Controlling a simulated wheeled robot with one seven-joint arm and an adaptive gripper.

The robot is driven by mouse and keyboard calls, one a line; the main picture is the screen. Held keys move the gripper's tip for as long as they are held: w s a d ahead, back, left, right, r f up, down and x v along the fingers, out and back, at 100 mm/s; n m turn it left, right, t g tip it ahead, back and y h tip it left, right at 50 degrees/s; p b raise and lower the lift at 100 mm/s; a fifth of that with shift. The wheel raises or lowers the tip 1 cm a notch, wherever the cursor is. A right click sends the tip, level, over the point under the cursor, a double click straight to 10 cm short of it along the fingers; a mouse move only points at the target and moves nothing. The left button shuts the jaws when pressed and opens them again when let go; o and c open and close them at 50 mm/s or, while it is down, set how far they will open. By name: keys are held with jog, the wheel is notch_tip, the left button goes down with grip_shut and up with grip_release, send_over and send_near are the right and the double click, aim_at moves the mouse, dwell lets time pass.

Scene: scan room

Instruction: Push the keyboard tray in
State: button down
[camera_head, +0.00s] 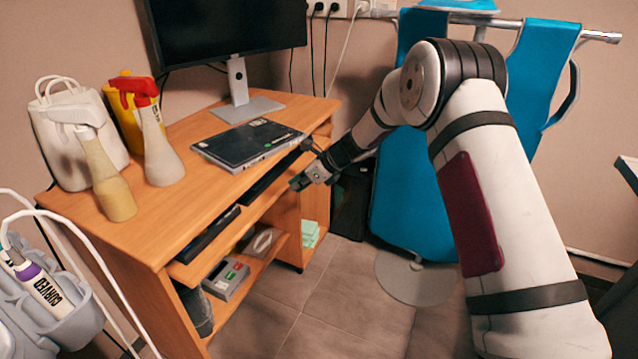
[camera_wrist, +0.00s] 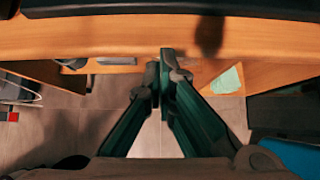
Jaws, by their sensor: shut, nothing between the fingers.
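The wooden keyboard tray (camera_head: 240,226) sticks out from under the desk top (camera_head: 200,205). A dark keyboard (camera_head: 268,180) lies on it, partly under the desk top. My gripper (camera_head: 295,184) is at the tray's front edge, towards its far right end, with its fingers shut and empty. In the wrist view, the tray (camera_wrist: 100,38) is a wooden band across the top. The shut fingertips (camera_wrist: 160,55) are at its front edge; I cannot tell whether they touch it.
A closed laptop (camera_head: 248,143), a monitor (camera_head: 228,30), spray bottles (camera_head: 158,150) and a white bag (camera_head: 70,135) stand on the desk. A lower shelf holds a grey device (camera_head: 226,278). A blue chair (camera_head: 410,200) is right of the desk. Tiled floor (camera_head: 320,310) in front is clear.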

aim_at(285, 182)
jog(key=shift+w+a+p, duration=0.25)
jog(key=shift+w+a, duration=0.2)
jog(key=shift+a, duration=0.3)
jog(key=shift+w+a+p, duration=0.2)
jog(key=shift+w+a, duration=0.25)
jog(key=shift+a, duration=0.3)
